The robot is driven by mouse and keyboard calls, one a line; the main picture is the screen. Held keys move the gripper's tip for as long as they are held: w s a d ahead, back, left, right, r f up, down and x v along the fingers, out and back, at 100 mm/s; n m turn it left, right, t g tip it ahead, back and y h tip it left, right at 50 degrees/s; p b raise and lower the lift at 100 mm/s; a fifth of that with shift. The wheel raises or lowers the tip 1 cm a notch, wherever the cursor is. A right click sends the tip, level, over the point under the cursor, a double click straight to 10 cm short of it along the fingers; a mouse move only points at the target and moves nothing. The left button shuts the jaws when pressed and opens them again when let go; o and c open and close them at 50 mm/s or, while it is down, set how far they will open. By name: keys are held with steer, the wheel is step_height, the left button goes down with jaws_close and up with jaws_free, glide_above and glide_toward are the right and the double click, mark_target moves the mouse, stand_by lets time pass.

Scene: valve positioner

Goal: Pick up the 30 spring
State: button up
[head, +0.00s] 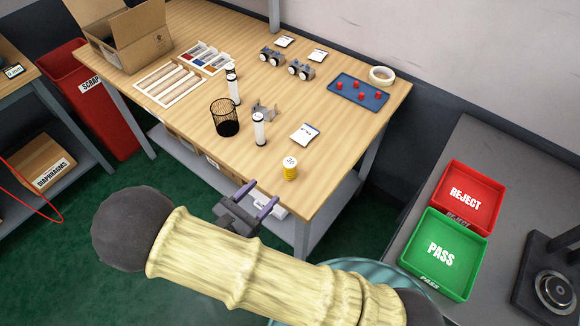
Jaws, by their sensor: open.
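The spring (290,174) is a small yellow coil with a round white top marked 30. It stands upright near the front right edge of the wooden table (335,133). My gripper (257,197) is open and empty, with two purple-tipped fingers. In the head view it shows to the left of the spring and a little below it, apart from it. My arm covers the lower middle of the view.
A white cylinder (259,130) and a black mesh cup (224,118) stand left of the spring. A white card (304,134) lies behind it. A blue tray (358,93) with several red pieces lies farther back. Red REJECT (468,196) and green PASS (441,253) trays sit right.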

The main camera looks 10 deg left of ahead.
mark_target(294, 161)
steer(key=p+x, duration=0.1)
steer(key=x, duration=0.7)
steer(key=shift+w, duration=0.3)
steer(key=shift+d, duration=0.1)
steer(key=shift+p+x, duration=0.6)
steer(key=shift+x, duration=2)
steer(key=shift+f, duration=0.15)
steer(key=c, duration=1.1)
step_height(294, 161, up, 10)
steer(key=shift+r, duration=0.1)
